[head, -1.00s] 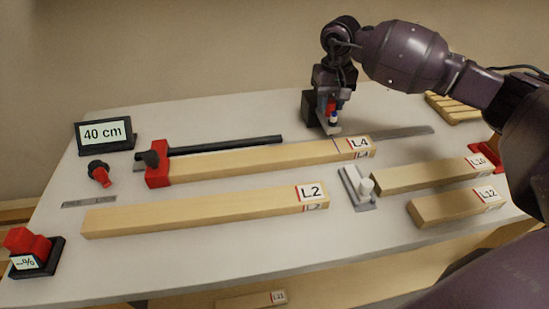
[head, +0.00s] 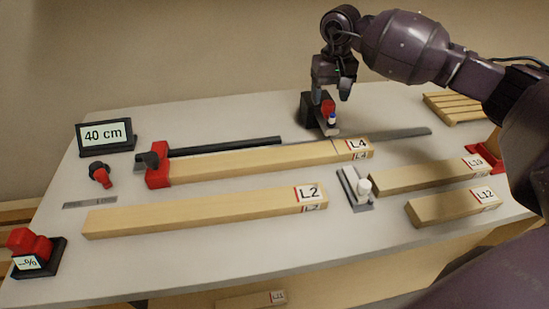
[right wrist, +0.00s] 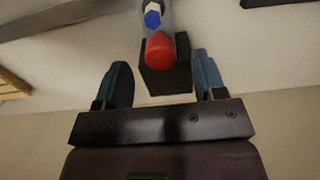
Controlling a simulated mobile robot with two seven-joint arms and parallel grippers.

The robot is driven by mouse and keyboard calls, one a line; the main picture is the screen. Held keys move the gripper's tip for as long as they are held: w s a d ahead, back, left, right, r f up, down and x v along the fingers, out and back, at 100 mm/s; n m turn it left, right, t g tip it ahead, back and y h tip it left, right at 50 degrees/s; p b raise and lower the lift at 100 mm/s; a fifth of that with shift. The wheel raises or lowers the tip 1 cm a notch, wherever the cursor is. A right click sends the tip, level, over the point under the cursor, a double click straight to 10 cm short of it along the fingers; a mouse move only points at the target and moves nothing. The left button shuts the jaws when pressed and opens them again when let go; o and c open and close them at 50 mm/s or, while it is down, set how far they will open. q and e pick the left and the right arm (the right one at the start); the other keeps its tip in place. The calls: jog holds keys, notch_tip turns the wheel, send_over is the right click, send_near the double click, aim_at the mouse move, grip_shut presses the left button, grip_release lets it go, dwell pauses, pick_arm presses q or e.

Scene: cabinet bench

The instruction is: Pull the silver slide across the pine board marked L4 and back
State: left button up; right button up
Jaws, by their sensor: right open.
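The pine board marked L4 (head: 260,159) lies along the middle of the bench, its left end at a red stop block (head: 158,178). My right gripper (head: 333,92) is open and empty, above a small red-and-blue-topped piece (head: 329,110) at a black block behind L4's right end. In the right wrist view, the red top (right wrist: 160,53) shows beyond the open fingers (right wrist: 162,82). My left gripper is out of view.
Board L2 (head: 200,211) lies in front; L10 (head: 425,175) and L12 (head: 450,205) lie right. A black rail (head: 225,147) and a flat grey strip (head: 400,134) run behind L4.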

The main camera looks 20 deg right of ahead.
jog(key=shift+r+p, duration=0.35)
jog(key=shift+r, duration=1.45)
notch_tip(320, 180, up, 2)
jog(key=shift+r+p, duration=0.35)
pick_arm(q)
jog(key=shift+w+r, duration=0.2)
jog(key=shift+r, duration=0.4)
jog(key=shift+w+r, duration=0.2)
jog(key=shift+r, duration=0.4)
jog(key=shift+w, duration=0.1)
